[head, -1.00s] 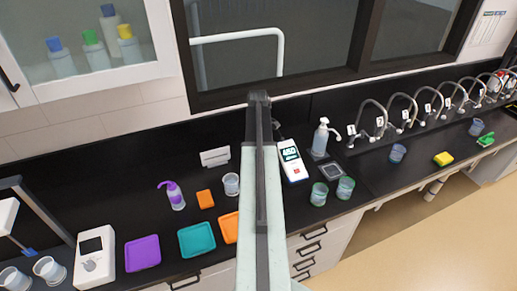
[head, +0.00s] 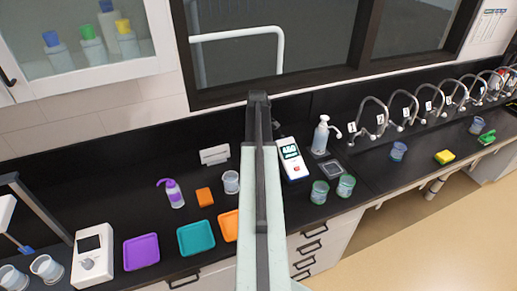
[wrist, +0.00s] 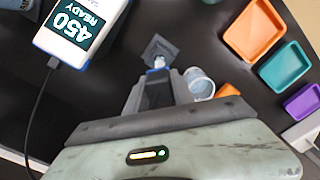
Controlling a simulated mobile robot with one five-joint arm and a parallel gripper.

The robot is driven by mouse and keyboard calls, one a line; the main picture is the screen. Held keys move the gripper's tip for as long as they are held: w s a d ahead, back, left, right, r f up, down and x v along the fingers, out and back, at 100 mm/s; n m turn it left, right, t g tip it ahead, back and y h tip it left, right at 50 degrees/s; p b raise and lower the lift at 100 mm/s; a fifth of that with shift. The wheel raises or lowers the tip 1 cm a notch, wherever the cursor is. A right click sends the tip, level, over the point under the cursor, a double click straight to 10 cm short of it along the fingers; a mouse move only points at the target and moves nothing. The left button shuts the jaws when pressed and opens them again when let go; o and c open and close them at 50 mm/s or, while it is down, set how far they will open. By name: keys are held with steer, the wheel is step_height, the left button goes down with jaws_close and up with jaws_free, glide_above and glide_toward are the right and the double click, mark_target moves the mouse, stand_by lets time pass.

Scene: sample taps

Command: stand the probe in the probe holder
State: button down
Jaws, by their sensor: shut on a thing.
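My gripper (wrist: 158,80) shows in the wrist view, its two fingers shut on a slim dark probe (wrist: 157,92) with a pale tip. The tip appears over or beside a dark grey square block (wrist: 160,47), which looks like the probe holder. I cannot tell whether the tip is in it, touching it or above it. In the head view my own arm hides the gripper, the probe and this block. The white meter (head: 291,160) stands right of my arm, and it also shows in the wrist view (wrist: 82,28) with a lit display.
A clear cup (wrist: 201,84) stands close beside my gripper, with an orange block (head: 204,197) beyond it. Purple (head: 141,251), teal (head: 197,238) and orange (head: 229,226) trays lie at the left. A black cable (wrist: 38,115) runs from the meter. Two cups (head: 319,192) stand at the right.

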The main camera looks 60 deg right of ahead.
steer(key=shift+f, duration=0.1)
steer(key=shift+f+b, duration=3.05)
steer(key=shift+b, duration=0.1)
steer(key=shift+c, duration=1.9)
jaws_free()
steer(key=shift+r, duration=0.15)
step_height(320, 180, up, 7)
steer(key=p, duration=0.7)
